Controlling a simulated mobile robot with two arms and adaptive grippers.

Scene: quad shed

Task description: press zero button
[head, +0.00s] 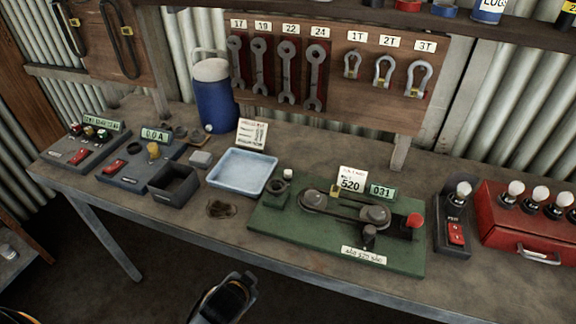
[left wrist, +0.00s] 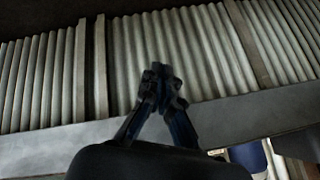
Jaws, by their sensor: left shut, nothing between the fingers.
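My left gripper (left wrist: 158,76) is shut and empty in the left wrist view, with corrugated wall behind it. A dark part of one of my arms shows at the bottom of the head view, in front of the bench. Several devices have buttons. A green board (head: 270,222) carries two belt-linked pulleys, a red knob (head: 415,220) and a "031" display (head: 382,192). A dark unit (head: 138,168) with a "0.0 A" display has a red switch. Another box (head: 78,148) at the far left has small knobs and a red switch. I cannot tell which control is the zero button.
A pale blue tray (head: 242,170), a black open box (head: 172,188) and a blue jug (head: 214,104) stand on the bench. A red box with bulbs (head: 530,228) and a switch unit (head: 454,228) are at right. Wrenches (head: 287,72) hang behind.

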